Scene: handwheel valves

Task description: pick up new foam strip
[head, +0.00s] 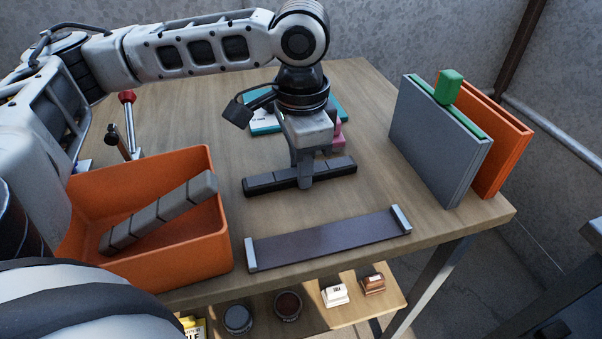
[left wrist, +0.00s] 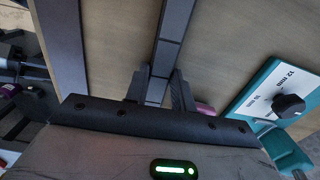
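A dark, segmented foam strip (head: 262,185) lies level at the middle of the table, at or just above its top; I cannot tell which. My left gripper (head: 305,184) points down over its middle, one finger in front of it. In the left wrist view the strip (left wrist: 172,35) runs between the two fingers (left wrist: 160,85) and fills the gap, so the gripper looks shut on it. A grey segmented strip (head: 160,212) leans in the orange bin (head: 185,262) at left. My right gripper is not in view.
A shallow dark tray with light end blocks (head: 330,238) lies near the table's front edge. Grey (head: 435,145) and orange (head: 510,145) panels stand at right with a green block (head: 449,86) on top. A teal object (head: 265,122) lies behind the gripper. A red-tipped lever (head: 127,97) stands at left.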

